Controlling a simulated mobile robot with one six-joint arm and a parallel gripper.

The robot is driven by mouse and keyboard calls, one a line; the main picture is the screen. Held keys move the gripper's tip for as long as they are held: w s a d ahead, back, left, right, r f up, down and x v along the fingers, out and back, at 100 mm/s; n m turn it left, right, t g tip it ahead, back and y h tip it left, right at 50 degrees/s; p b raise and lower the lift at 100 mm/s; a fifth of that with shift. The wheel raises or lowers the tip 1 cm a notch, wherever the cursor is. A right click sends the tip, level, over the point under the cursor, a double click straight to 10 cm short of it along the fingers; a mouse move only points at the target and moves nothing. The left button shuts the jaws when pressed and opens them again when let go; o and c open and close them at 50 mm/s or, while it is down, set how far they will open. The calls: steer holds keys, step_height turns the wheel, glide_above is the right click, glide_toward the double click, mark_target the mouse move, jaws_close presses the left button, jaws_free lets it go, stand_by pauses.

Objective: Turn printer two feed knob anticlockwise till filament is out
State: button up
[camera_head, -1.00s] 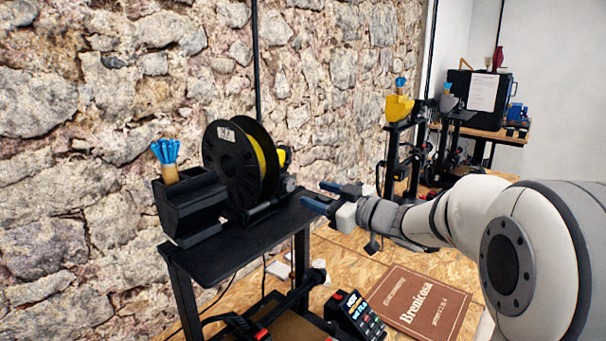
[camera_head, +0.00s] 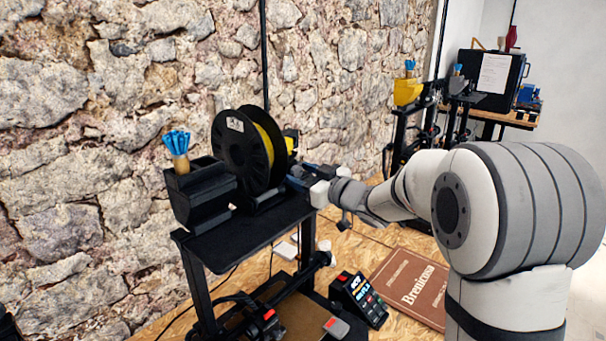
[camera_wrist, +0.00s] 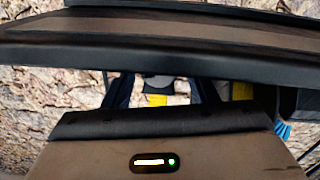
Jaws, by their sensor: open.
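The near printer's black frame (camera_head: 250,235) carries a black spool with yellow filament (camera_head: 268,148) on its top shelf. My gripper (camera_head: 298,177) is at the right end of this shelf, beside the spool, with its blue fingers pointing left. In the wrist view my gripper (camera_wrist: 162,92) is open, its two dark fingers apart. A grey part, possibly the feed knob (camera_wrist: 160,83), shows between and beyond the fingers, with yellow patches below and to the right. The fingers hide the knob area in the head view, and I cannot tell whether they touch it.
A black holder (camera_head: 203,195) with blue-tipped tools stands left of the spool. A brown Brenicosa box (camera_head: 415,285) and a small control panel (camera_head: 360,298) are below. Another printer with a yellow part (camera_head: 407,92) stands behind. A dark bar (camera_wrist: 160,55) crosses the wrist view.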

steer(key=shift+c, duration=0.3)
steer(key=c, duration=0.9)
steer(key=shift+f+n+b, duration=0.2)
steer(key=shift+n+b, duration=0.1)
steer(key=shift+b, duration=0.4)
steer(key=shift+n+b, duration=0.5)
steer(key=shift+b, duration=0.1)
steer(key=shift+r, duration=0.15)
steer(key=o, duration=1)
steer(key=shift+c, duration=0.2)
